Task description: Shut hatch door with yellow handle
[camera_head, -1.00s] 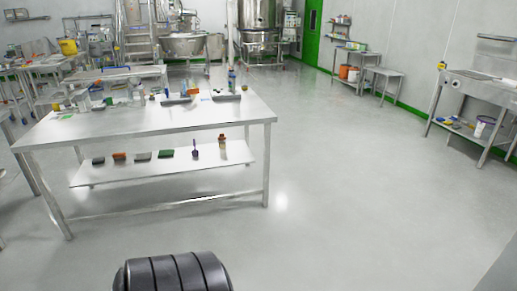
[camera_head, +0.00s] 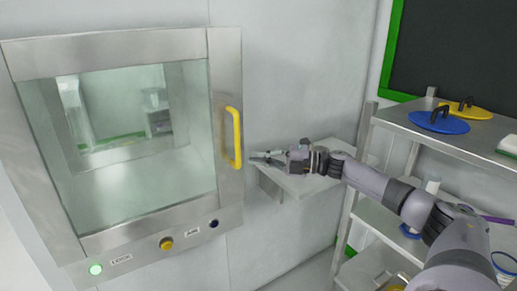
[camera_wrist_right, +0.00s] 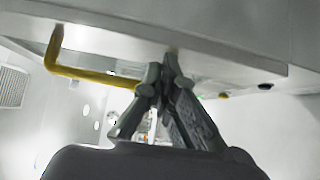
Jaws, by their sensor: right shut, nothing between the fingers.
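The hatch door (camera_head: 224,85) is a steel-framed window at the left of the head view. It looks flush with its frame or nearly so; I cannot tell if it is fully shut. Its yellow handle (camera_head: 237,137) stands upright on the right side of the frame. My right gripper (camera_head: 256,159) is shut and empty, just right of the handle and apart from it in the head view. In the right wrist view, the yellow handle (camera_wrist_right: 95,74) lies left of my fingertips (camera_wrist_right: 168,62), near the steel door edge (camera_wrist_right: 110,40). My left gripper is out of view.
Below the window are a lit green indicator (camera_head: 95,269), a yellow button (camera_head: 166,243) and a dark button (camera_head: 213,223). A small wall shelf (camera_head: 305,184) lies under my right gripper. A steel rack (camera_head: 440,135) with blue and yellow lids stands at right.

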